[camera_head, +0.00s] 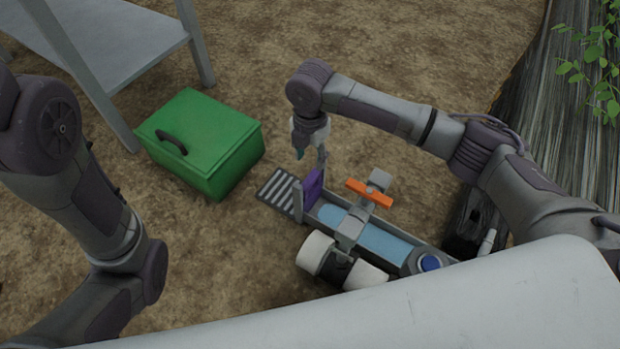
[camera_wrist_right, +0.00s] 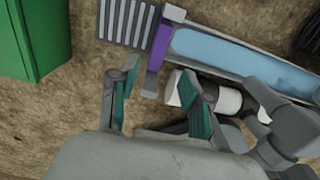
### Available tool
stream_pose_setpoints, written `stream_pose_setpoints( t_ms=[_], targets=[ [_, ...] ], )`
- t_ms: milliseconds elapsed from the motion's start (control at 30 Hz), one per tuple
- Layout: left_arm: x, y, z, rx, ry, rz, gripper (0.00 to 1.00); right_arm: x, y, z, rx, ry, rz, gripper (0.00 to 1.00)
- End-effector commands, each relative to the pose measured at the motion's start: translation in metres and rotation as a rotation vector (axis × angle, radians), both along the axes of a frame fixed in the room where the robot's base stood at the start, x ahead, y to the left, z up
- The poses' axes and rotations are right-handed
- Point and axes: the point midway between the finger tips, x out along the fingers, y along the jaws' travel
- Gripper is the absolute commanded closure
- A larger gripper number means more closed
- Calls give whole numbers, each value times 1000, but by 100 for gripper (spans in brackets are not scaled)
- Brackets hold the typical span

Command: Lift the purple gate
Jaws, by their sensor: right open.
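The purple gate (camera_head: 314,187) stands upright at the left end of a grey channel (camera_head: 298,203) with a light blue surface inside. It also shows in the right wrist view (camera_wrist_right: 161,42), with a grey tab on its near end. My right gripper (camera_head: 311,155) is open and empty, above and just behind the gate in the head view. In the right wrist view the gripper's two teal-padded fingers (camera_wrist_right: 158,97) are spread, and the grey tab appears between them, apart from both. My left arm shows at the left, but its gripper is out of view.
A slatted grate (camera_head: 276,190) adjoins the gate's left side. An orange handle (camera_head: 369,193), white cylinders (camera_head: 315,251) and a blue cap (camera_head: 430,263) sit along the channel. A green box (camera_head: 205,140) stands left, near a grey table (camera_head: 110,45). Bare soil lies between.

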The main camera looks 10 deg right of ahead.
Motion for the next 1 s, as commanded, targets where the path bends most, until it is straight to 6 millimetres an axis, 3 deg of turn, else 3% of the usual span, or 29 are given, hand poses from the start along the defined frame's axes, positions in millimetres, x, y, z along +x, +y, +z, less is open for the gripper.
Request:
stream_pose_setpoints(
  t_ms=[33,100,400,867,1000],
  targets=[
    [-8,0,-11,0,-24,0,60,0,0,-21,0,1,0,52],
    [-4,0,-25,1,-12,0,60,0,0,-37,0,0,0,52],
    [-4,0,-58,1,-12,0,60,0,0,-82,1,-2,0,52],
    [-4,0,-63,1,-13,0,60,0,0,-90,1,-2,0,52],
    [-5,0,-63,1,-13,0,60,0,0,-90,1,-2,0,72]
  ],
)
